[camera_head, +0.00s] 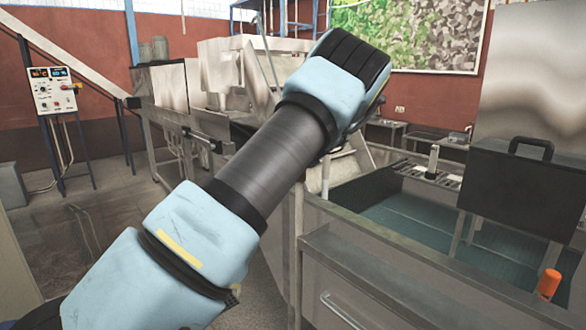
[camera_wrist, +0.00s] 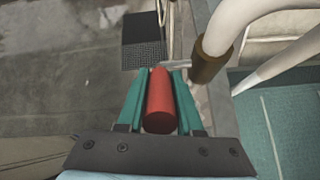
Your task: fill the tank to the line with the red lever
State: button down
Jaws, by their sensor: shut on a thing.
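In the wrist view, my gripper (camera_wrist: 160,92) has its two green fingers closed on either side of a red cylindrical lever handle (camera_wrist: 160,108). A grey rod leads off from the handle's far end toward a brown collar on a white pipe (camera_wrist: 210,65). In the head view my arm crosses the middle of the picture and hides the gripper and the lever. A tank (camera_head: 410,220) with a teal inside lies at the right of the head view, and its teal inside (camera_wrist: 290,120) also shows at the right of the wrist view. I cannot make out a fill line.
A metal rail (camera_head: 390,270) runs along the tank's near side, with an orange knob (camera_head: 548,284) at right. A dark case-like box (camera_head: 515,190) stands over the tank. A control panel (camera_head: 53,90) stands at left. Floor is open at lower left.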

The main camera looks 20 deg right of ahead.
jog(key=c, duration=0.6)
grip_release()
jog(key=b+v, duration=0.4)
jog(key=v, duration=0.6)
jog(key=shift+s+d+r, duration=0.15)
jog(key=shift+s+r, duration=0.05)
jog(key=shift+s, duration=0.1)
